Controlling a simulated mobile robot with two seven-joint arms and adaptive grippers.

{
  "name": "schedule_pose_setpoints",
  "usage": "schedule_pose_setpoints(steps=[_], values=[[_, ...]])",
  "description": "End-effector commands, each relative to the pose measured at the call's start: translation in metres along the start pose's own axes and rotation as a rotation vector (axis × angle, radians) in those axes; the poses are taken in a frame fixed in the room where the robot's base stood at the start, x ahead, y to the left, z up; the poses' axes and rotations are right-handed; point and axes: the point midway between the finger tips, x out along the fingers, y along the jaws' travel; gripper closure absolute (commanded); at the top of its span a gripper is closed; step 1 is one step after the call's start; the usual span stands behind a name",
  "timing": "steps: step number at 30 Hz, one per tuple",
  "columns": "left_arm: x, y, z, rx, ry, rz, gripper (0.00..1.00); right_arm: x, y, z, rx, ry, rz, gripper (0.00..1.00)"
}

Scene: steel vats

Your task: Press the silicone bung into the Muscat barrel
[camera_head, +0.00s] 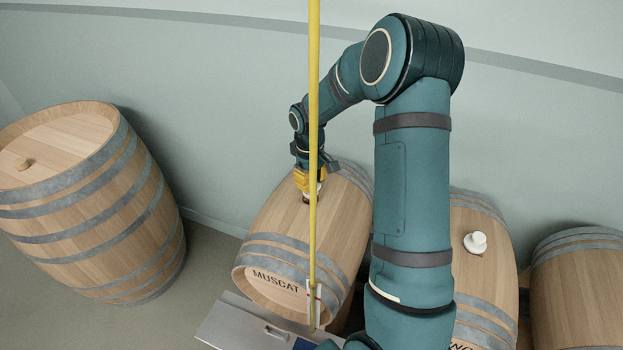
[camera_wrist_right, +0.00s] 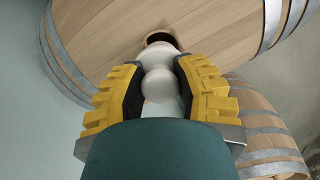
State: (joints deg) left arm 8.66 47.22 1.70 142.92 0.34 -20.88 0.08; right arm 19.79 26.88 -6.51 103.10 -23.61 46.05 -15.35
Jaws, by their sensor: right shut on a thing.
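The Muscat barrel (camera_head: 275,225) lies on its side in the middle of the head view, with MUSCAT lettered on its facing end. My right gripper (camera_head: 309,184) is over its upper side. In the right wrist view the gripper (camera_wrist_right: 160,82) is shut on the white silicone bung (camera_wrist_right: 158,84), its yellow padded fingers on either side. The dark bung hole (camera_wrist_right: 160,37) shows just beyond the bung's tip, which overlaps its near edge in the picture. I cannot tell whether the bung touches the rim. The bung is mostly hidden in the head view. My left gripper is out of view.
A thin yellow pole (camera_head: 313,120) stands upright in front of the Muscat barrel and my right wrist. A barrel with a white bung (camera_head: 476,242) lies to the right. Another barrel (camera_head: 585,285) is at far right. An upright barrel (camera_head: 90,205) stands left. A steel surface (camera_head: 235,325) is in front.

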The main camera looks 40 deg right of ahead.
Motion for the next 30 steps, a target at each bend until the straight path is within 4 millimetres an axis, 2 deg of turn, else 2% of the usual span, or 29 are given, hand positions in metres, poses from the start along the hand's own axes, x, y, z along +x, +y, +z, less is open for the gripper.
schedule_pose_setpoints(steps=[30], values=[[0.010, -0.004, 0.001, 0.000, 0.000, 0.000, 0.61, 0.015, 0.000, -0.001, 0.000, 0.000, 0.000, 1.00]])
